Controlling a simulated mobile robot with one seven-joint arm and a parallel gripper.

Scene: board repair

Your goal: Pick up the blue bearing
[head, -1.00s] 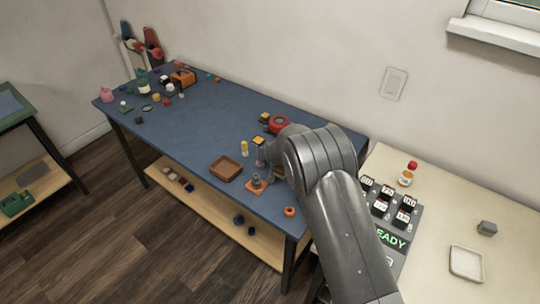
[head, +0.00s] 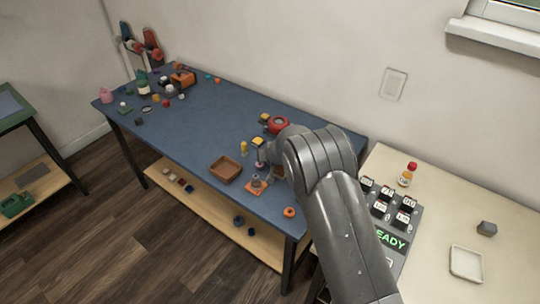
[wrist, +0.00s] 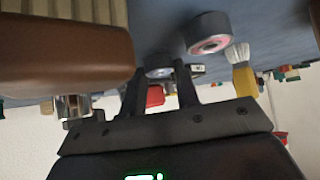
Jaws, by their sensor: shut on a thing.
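In the wrist view, my gripper (wrist: 161,82) has its two dark fingers closed on a small blue-grey ring, which looks like the blue bearing (wrist: 158,72). The fingers hide part of it. In the head view, my gripper (head: 263,160) is over the blue table's near right part, just behind an orange square base with a grey post (head: 257,183). The arm hides much of the gripper there, and the bearing cannot be made out in that view.
A brown tray (head: 225,169) lies left of the orange base on the blue table (head: 190,125). A yellow-handled brush (wrist: 243,75) and a dark roller with a pink centre (wrist: 210,38) are near the gripper. A red ring (head: 279,124) lies behind it. The table's middle is clear.

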